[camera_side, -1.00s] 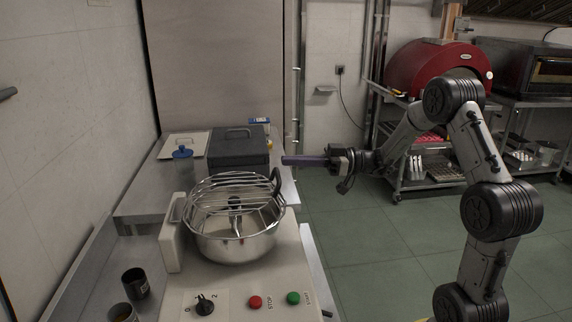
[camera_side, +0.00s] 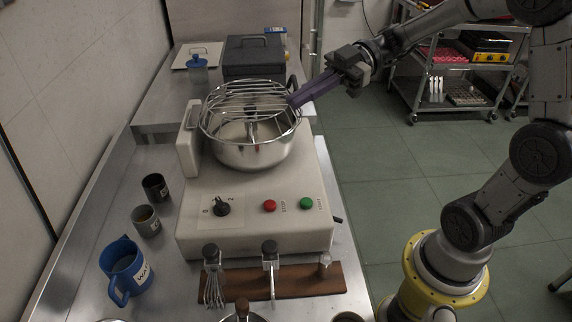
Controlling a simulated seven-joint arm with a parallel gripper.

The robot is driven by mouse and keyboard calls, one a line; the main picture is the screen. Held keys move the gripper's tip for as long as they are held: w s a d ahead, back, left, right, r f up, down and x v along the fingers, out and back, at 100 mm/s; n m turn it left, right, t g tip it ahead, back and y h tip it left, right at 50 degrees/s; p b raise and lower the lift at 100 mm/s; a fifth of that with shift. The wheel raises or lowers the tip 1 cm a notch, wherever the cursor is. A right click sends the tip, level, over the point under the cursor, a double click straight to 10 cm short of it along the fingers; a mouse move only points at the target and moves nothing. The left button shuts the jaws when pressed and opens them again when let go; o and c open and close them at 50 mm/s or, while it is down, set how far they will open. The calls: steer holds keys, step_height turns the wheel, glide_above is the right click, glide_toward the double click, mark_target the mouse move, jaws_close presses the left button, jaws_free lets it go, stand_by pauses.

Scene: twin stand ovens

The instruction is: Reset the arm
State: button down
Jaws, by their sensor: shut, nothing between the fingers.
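My gripper (camera_side: 296,100) has long purple fingers, shut and empty. It points left and slightly down, its tips at the right edge of the mixer's wire guard (camera_side: 243,95). I cannot tell whether the tips touch the guard or are nearer the camera. My grey arm, with black joints, reaches in from the right. Its yellow base ring is at the lower right. The steel mixing bowl (camera_side: 252,153) sits under the guard on the cream mixer body (camera_side: 250,232).
The mixer has a dial (camera_side: 222,206), a red button (camera_side: 269,206) and a green button (camera_side: 306,203). A blue jug (camera_side: 126,272) and two cups stand at left. A utensil rack (camera_side: 318,281) is in front. A grey lidded box (camera_side: 255,57) stands behind.

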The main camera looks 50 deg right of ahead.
steer(key=s+a+f+m+g+h, duration=0.1)
steer(key=s+a+f+h, duration=0.1)
steer(key=s+h, duration=0.35)
steer(key=s+a+f+m+g+h, duration=0.1)
steer(key=s+a+m+g+h, duration=0.1)
steer(key=s, duration=0.7)
steer(key=s+d+f+m+t+h, duration=0.1)
steer(key=d+f+m+t+h, duration=0.1)
steer(key=d+m, duration=0.3)
steer(key=d+f+m+t+h, duration=0.1)
steer(key=d+m+t+h, duration=0.1)
steer(key=d+m+h, duration=0.3)
steer(key=m, duration=0.3)
steer(key=shift+s+d+f+m+t, duration=0.3)
steer(key=shift+s+d+f, duration=0.05)
steer(key=shift+s, duration=0.05)
